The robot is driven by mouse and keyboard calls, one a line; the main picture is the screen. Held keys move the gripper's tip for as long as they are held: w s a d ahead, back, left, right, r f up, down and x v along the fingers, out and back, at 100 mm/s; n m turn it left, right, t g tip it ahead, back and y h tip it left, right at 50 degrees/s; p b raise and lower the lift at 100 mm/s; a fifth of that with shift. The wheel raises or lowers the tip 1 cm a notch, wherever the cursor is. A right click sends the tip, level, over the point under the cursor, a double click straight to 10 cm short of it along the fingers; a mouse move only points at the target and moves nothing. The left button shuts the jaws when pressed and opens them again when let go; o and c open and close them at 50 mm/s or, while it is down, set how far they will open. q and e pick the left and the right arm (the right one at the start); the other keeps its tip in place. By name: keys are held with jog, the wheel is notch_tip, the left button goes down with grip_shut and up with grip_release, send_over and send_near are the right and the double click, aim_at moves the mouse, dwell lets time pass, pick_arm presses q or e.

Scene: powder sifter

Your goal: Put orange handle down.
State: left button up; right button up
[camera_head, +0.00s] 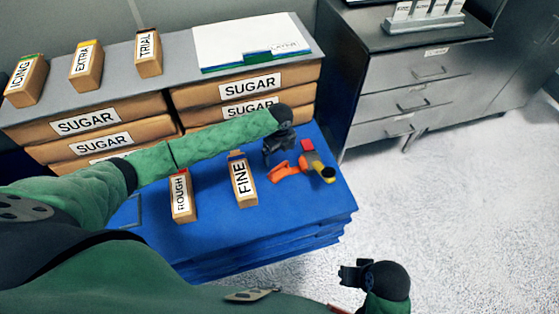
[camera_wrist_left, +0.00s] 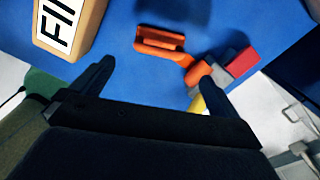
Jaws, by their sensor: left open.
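The orange handle (camera_head: 284,171) lies on the blue surface (camera_head: 290,215), right of the FINE box. It also shows in the left wrist view (camera_wrist_left: 160,40), just beyond my left fingertips. An orange, grey, red and yellow piece (camera_head: 318,163) lies against or beside its right end; I cannot tell if they are joined. My left gripper (camera_head: 279,150) is above and just behind the handle. In the left wrist view its fingers (camera_wrist_left: 157,77) are spread with only blue surface between them. My right gripper (camera_head: 351,273) is low at the right, over the floor, apart from everything.
The ROUGH box (camera_head: 182,197) and FINE box (camera_head: 242,182) stand on the blue surface. SUGAR sacks (camera_head: 95,130) are stacked behind, with ICING, EXTRA and TRIAL boxes and a white binder (camera_head: 250,42) above. Grey drawers (camera_head: 415,95) stand at right. The blue surface's front right is clear.

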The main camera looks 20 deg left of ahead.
pick_arm(q)
jog(key=s+d+r+n+t+h, duration=0.1)
jog(key=s+d+n+h, duration=0.2)
jog(key=s+d+n, duration=0.95)
jog(key=s+a+r+n, duration=0.1)
jog(key=s+n, duration=0.2)
jog(key=s, duration=0.5)
jog(key=s+a+r+n+t, duration=0.1)
jog(key=s+a+r+n, duration=0.1)
jog(key=s, duration=0.6)
jog(key=s+a+r+n, duration=0.1)
jog(key=s+n, duration=0.3)
jog(key=s, duration=0.4)
jog(key=shift+s+a+r+n+t+y, duration=0.2)
jog(key=shift+a+r+n+t+y, duration=0.1)
jog(key=shift+a+r+n+t, duration=0.15)
